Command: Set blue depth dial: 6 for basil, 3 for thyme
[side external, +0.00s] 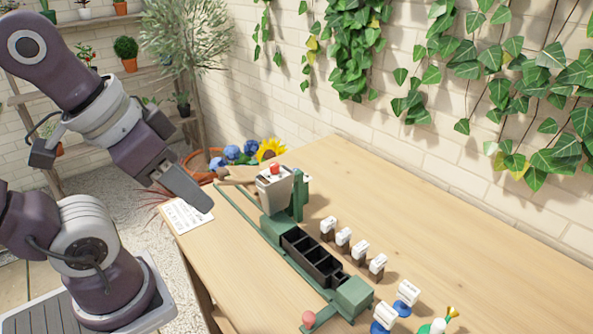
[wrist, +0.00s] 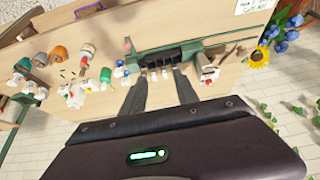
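My gripper (side external: 190,192) hangs above the left part of the table in the side external view, apart from everything there. In the wrist view its two fingers are spread with nothing between them (wrist: 159,80). Two small blue round pieces with white tags, one nearer (side external: 381,327) and one farther (side external: 405,303), stand at the table's front right. I cannot tell which is the depth dial or read a setting. Small blue and white pieces also show in the wrist view (wrist: 121,72). A white card with writing (side external: 188,217) lies at the left; its text is unreadable.
A green rail frame (side external: 278,229) carries a black compartment tray (side external: 312,256) and a grey hopper (side external: 273,188) with a red top. Several white-tagged dark blocks (side external: 343,239) line its far side. Pots and bottles (wrist: 86,52) crowd one table end. The table's back is clear.

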